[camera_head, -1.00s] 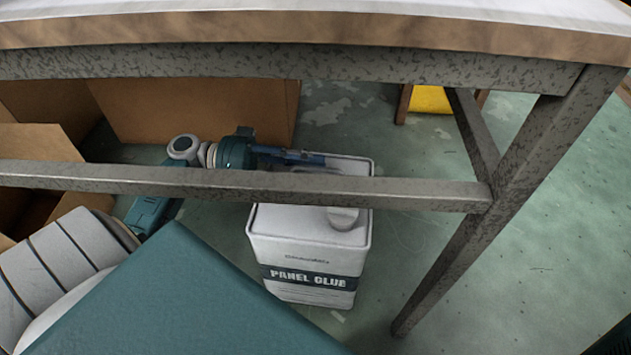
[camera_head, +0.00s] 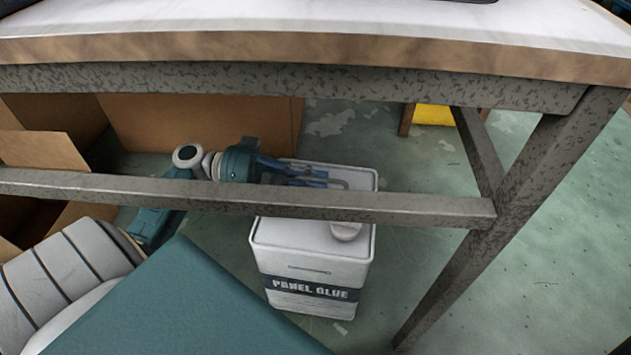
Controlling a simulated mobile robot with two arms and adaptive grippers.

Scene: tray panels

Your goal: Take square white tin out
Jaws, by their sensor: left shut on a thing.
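The square white tin (camera_head: 309,261), labelled "PANEL GLUE", stands upright on the floor under the table. Its cap shows on the near right of its top, and a thin handle shows at the far part of its top. My left gripper (camera_head: 322,180) reaches in from the left behind the table's lower bar and is shut on the tin's handle. The bar hides part of the tin's top and of the gripper's underside. My right gripper is not in view.
The table's lower bar (camera_head: 410,208) crosses in front of the tin, with a slanting leg (camera_head: 470,265) to the right. The tabletop (camera_head: 330,45) is above. An open cardboard box (camera_head: 200,125) stands behind left. Floor (camera_head: 560,260) right of the leg is clear.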

